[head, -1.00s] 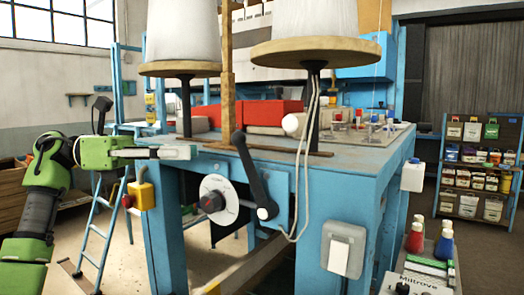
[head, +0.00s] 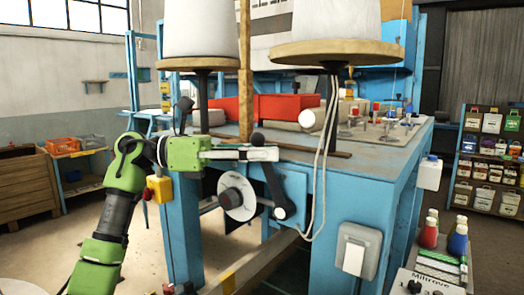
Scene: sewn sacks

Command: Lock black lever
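The black lever (head: 272,185) is on the front of the blue machine table. It leans up and left from its pivot (head: 280,213) to a round black knob (head: 257,138). My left gripper (head: 272,153) reaches in from the left, level and pointing right. Its fingers cross in front of the lever's upper part just below the knob and hide that stretch. I cannot tell whether they touch the lever or how far apart they are. My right gripper is out of view.
A white dial with a dark hub (head: 235,197) is left of the lever's pivot. A yellow box (head: 159,188) hangs below my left arm. Pale cords (head: 322,190) hang right of the lever. A grey switch box (head: 358,251) is lower right.

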